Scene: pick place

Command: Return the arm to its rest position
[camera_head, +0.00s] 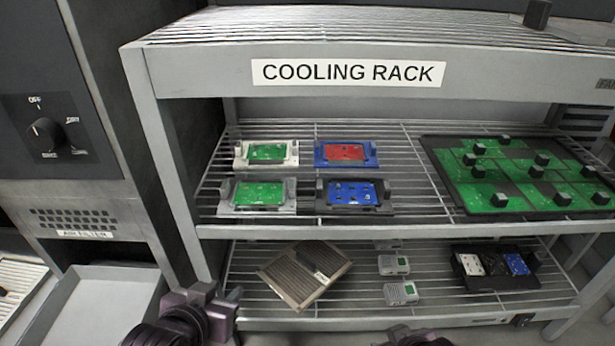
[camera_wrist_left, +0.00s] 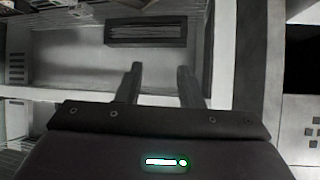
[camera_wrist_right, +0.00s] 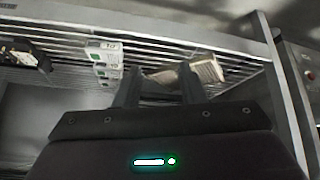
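My left gripper (camera_head: 222,303) shows at the bottom of the head view, in front of the rack's left side. In the left wrist view its two fingers (camera_wrist_left: 158,88) stand apart with nothing between them. Only a bit of my right arm shows at the bottom edge of the head view. In the right wrist view the right gripper's fingers (camera_wrist_right: 160,90) stand apart and empty. A tan object and the rack's bars show beyond them.
The cooling rack (camera_head: 340,232) holds circuit boards in fixtures (camera_head: 263,152) and a large green board tray (camera_head: 520,175). Its lower shelf holds a pleated filter (camera_head: 304,274), small grey devices (camera_head: 401,292) and a black tray (camera_head: 495,282). A machine with a dial (camera_head: 45,133) stands left.

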